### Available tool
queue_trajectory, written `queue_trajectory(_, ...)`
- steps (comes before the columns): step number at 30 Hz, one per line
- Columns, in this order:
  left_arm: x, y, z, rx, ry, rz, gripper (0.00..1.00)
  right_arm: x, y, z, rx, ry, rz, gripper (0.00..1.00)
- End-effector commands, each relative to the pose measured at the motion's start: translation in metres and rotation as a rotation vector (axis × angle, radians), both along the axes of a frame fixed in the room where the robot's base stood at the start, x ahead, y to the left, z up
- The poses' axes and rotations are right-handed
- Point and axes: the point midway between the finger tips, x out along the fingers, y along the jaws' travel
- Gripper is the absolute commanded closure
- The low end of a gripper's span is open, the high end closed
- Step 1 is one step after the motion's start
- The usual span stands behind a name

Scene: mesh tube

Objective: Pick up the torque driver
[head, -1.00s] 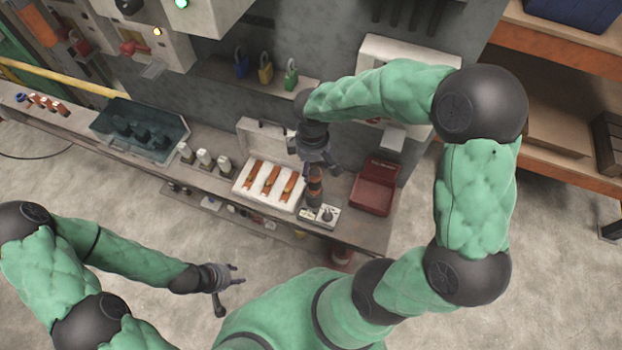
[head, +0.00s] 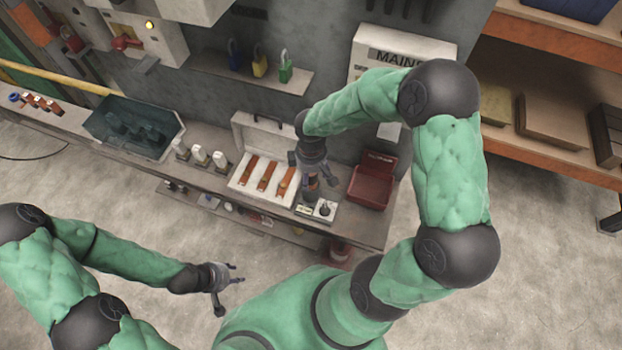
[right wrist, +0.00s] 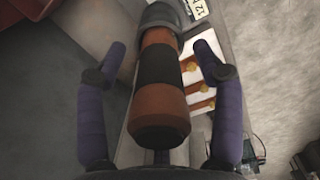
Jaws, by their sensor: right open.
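The torque driver (right wrist: 160,85) has an orange and black handle and stands upright in a grey holder in the right wrist view. In the head view its handle (head: 311,186) shows partly below my right gripper (head: 315,172). In the right wrist view the fingers of my right gripper (right wrist: 160,100) are open, one on each side of the handle with gaps between, and not closed on it. My left gripper (head: 230,278) hangs empty over the floor at lower left, its fingers apart.
A white case (head: 240,181) with orange-handled tools lies left of the driver. A red box (head: 370,185) stands to its right. A small block with dials (head: 325,210) sits in front. The wall with padlocks (head: 258,65) rises behind the bench.

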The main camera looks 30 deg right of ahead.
Motion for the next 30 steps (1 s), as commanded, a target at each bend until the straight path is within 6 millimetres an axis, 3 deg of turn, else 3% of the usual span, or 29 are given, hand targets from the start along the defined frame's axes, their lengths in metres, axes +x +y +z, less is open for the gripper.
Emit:
queue_trajectory(3,0.0,0.0,0.0,0.0,0.0,0.0,0.6,0.0,0.0,0.001,0.0,0.0,0.0,0.35)
queue_trajectory(10,0.0,0.0,0.0,0.0,0.0,0.0,0.6,0.0,0.0,0.001,0.0,0.0,0.0,0.99)
queue_trajectory(20,0.0,0.0,0.001,0.0,0.0,0.0,0.6,0.001,0.0,0.005,-0.001,-0.003,0.0,0.99)
queue_trajectory(30,0.0,0.0,0.012,0.0,0.0,0.0,0.6,0.002,0.0,0.058,-0.001,-0.008,-0.001,0.99)
